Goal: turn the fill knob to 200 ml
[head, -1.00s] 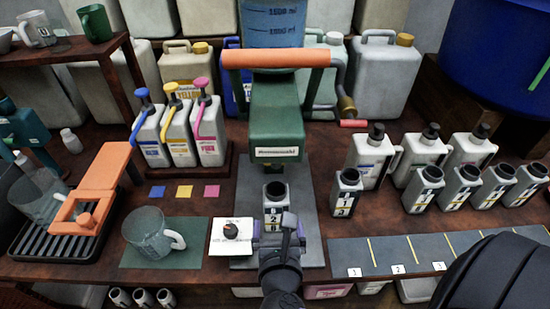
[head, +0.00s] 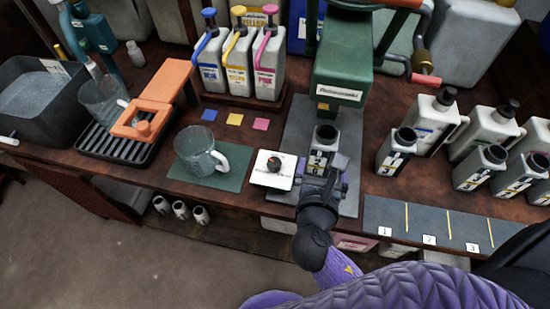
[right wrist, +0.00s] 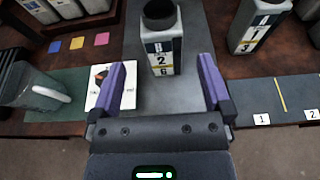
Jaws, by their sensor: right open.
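The fill knob (head: 274,164) is a small dark dial on a white plate (head: 264,179) at the bench's front edge, left of the filling machine's grey base. In the right wrist view the plate (right wrist: 101,99) is partly hidden behind my left-hand finger. A grey bottle marked 2 (head: 320,157) stands upright under the green filling machine (head: 342,70); it also shows in the right wrist view (right wrist: 162,50). My right gripper (right wrist: 161,82) is open and empty, its purple fingers wide apart in front of this bottle, right of the knob. My left gripper is out of view.
A glass mug (head: 197,150) stands on a green mat left of the knob plate. Blue, yellow and pink pump bottles (head: 238,65) stand behind. More grey bottles stand right, behind the numbered strip (head: 440,228).

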